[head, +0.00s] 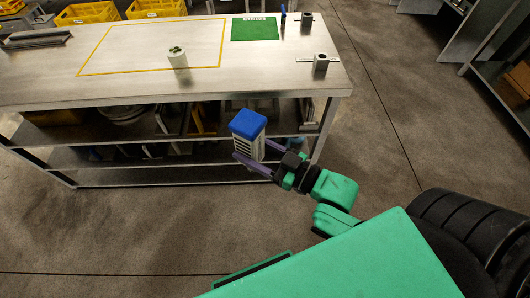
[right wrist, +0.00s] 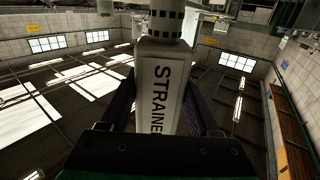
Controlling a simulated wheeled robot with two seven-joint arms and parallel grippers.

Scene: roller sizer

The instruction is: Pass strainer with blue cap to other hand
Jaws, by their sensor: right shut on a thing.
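The strainer (head: 248,146) is a pale slotted block with a blue cap (head: 248,123) on top. My right gripper (head: 249,158) is shut on its lower body and holds it nearly upright in the air, in front of the workbench's edge. In the right wrist view the strainer (right wrist: 163,85) stands between the two fingers, with the word "STRAINER" partly readable along its side. The blue cap cannot be seen in the right wrist view. My left gripper is in neither view.
Lower shelves hold assorted items.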

